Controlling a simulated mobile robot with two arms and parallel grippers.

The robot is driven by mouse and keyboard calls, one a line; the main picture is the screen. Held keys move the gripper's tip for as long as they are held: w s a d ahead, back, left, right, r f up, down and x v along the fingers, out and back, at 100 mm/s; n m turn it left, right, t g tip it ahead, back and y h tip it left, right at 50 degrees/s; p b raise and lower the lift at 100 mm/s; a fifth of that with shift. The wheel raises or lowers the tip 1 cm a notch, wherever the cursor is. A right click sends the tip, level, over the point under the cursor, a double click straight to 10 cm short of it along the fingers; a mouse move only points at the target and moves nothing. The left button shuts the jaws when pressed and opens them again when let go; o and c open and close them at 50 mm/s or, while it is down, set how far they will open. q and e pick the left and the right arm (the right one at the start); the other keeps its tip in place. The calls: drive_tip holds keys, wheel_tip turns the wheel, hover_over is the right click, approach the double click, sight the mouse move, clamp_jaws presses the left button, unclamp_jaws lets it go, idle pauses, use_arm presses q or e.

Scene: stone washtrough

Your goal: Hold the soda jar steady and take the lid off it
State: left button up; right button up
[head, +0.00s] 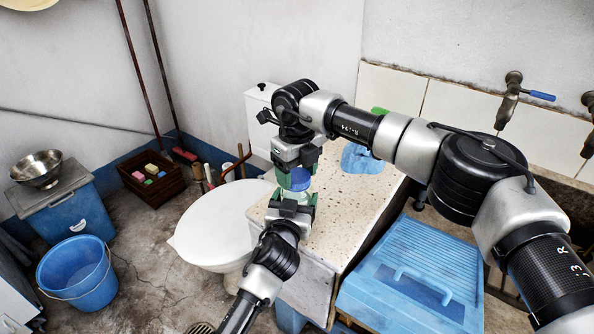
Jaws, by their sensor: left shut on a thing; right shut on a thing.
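The soda jar (290,195) is small and pale, near the left edge of the speckled stone slab, in the middle of the head view. My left gripper (293,207) reaches up from below and is shut on the jar's body, hiding much of it. The blue lid (296,180) is right above the jar. My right gripper (296,170) comes down from above and is shut on the lid. The lid and jar are in line; I cannot tell whether there is a gap between them.
A blue ribbed washboard (420,275) lies at the right. A white toilet (215,222) stands left. Taps (510,98) jut from the wall.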

use_arm(q)
drive_tip(key=shift+a, duration=0.2)
use_arm(e)
drive_tip(key=n, duration=0.6)
drive_tip(key=shift+w+d, duration=0.1)
drive_tip(key=shift+d, duration=0.05)
drive_tip(key=n, duration=0.6)
drive_tip(key=shift+w, duration=0.1)
drive_tip(key=n, duration=0.6)
use_arm(q)
drive_tip(key=shift+d, duration=0.1)
use_arm(e)
drive_tip(key=n, duration=0.7)
drive_tip(key=shift+w+r, duration=0.1)
use_arm(q)
drive_tip(key=shift+d, duration=0.1)
use_arm(e)
drive_tip(key=shift+r, duration=1.05)
drive_tip(key=shift+a, duration=0.2)
